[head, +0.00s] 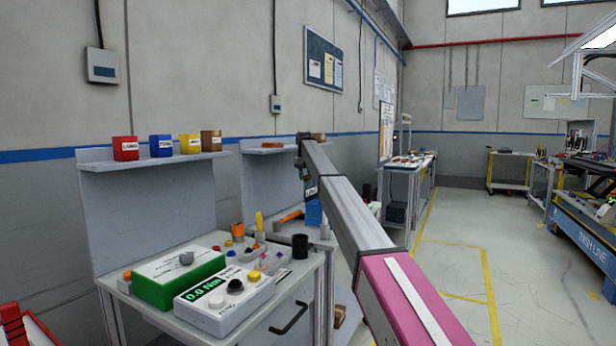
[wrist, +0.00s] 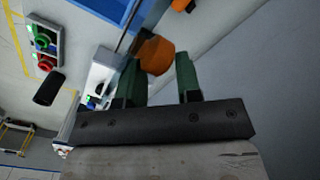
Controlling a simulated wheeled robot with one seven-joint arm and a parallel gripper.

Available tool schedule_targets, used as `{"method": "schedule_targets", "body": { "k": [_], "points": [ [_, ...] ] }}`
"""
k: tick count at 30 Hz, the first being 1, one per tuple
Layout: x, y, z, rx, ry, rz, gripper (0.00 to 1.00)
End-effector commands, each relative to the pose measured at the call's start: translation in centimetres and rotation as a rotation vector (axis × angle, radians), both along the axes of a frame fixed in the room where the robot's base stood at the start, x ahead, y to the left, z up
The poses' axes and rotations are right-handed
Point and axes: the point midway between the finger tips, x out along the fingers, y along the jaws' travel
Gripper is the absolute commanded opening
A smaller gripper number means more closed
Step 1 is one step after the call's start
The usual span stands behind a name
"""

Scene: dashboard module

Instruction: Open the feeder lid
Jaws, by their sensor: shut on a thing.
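My gripper (wrist: 158,76) shows its two green fingers in the wrist view, with a gap between them. A rounded orange piece, which looks like a knob or handle (wrist: 155,54), sits between the fingertips, and the fingers are closed on it. A thin dark bar and a blue-edged panel (wrist: 108,8) are just beyond it. I cannot clearly make out the feeder lid or its angle. In the head view my arm reaches over the second bench, where a blue box (head: 313,213) shows partly behind it. My fingers are not distinct there.
The near bench (head: 245,318) carries a green-sided box (head: 180,277), a white meter box (head: 225,298) and small parts. Coloured bins stand on a shelf (head: 150,160) above. A grey wall is close on the right in the wrist view. The floor at right (head: 450,265) is open.

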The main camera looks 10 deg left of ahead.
Motion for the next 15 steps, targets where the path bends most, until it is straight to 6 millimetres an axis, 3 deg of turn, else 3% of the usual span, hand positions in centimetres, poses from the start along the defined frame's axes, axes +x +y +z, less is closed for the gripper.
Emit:
{"method": "schedule_targets", "body": {
  "k": [1, 12, 13, 15],
  "points": [
    [-1.88, 1.64, -2.49, 0.027, 0.042, 0.014, 0.0],
    [-2.07, 1.62, -2.55, 0.027, 0.043, 0.013, 0.0],
    [-2.07, 1.62, -2.55, 0.027, 0.042, 0.013, 0.39],
    [-2.04, 1.61, -2.54, 0.028, 0.042, 0.013, 0.59]
  ]
}}
